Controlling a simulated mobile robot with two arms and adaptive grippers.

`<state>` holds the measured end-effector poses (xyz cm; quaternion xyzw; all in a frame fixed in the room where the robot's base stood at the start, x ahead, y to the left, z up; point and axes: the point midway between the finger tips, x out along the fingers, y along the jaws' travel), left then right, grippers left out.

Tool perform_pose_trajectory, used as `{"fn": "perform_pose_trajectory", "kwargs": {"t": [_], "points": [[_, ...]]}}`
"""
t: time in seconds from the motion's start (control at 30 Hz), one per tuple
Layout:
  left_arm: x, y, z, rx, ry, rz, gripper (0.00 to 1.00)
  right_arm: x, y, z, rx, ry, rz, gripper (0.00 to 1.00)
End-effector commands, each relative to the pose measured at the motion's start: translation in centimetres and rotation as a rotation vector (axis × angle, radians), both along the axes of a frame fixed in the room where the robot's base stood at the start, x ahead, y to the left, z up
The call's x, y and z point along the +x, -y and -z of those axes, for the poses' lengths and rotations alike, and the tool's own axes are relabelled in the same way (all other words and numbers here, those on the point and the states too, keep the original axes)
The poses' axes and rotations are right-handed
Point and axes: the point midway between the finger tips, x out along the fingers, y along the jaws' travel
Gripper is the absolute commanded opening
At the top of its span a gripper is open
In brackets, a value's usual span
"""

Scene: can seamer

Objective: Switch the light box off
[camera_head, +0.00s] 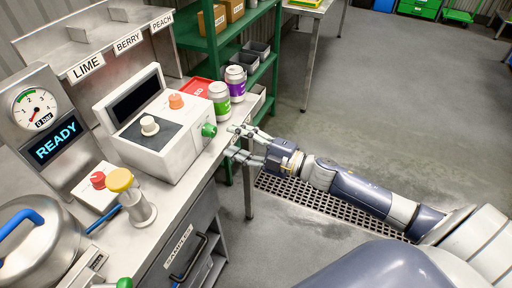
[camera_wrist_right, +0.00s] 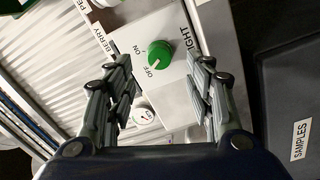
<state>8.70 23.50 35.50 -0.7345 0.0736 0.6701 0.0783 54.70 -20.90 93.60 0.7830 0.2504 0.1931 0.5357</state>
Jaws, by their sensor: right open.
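The light box (camera_head: 180,150) is a white box with a dark top panel on the steel counter. Its green knob (camera_head: 208,130) sticks out of the right side. In the right wrist view the knob (camera_wrist_right: 159,54) sits by the printed words LIGHT, ON and OFF; I cannot tell for certain which word it points to. My right gripper (camera_head: 231,140) is open and empty, just right of the knob. In the wrist view its fingers (camera_wrist_right: 163,72) stand on either side of the knob, apart from it. My left gripper is not in view.
A green-labelled can (camera_head: 219,103) and a purple-labelled can (camera_head: 236,84) stand behind the knob, near a red tray (camera_head: 195,88). A yellow-topped plunger (camera_head: 120,180) and red button (camera_head: 98,180) stand in front of the box. The floor right of the counter is open.

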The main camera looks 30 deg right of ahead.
Motion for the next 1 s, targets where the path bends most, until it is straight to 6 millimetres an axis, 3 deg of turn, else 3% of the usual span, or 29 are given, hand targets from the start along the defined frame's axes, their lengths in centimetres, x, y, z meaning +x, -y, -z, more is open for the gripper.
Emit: {"fn": "perform_pose_trajectory", "kwargs": {"t": [0.4, 1.0], "points": [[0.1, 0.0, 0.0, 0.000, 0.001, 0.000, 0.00, -4.0, 2.9, 0.2, 0.000, -0.001, -0.001, 0.49], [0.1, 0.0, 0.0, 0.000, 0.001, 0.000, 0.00, -4.5, 3.4, 0.2, 0.000, 0.000, -0.001, 0.49]]}}
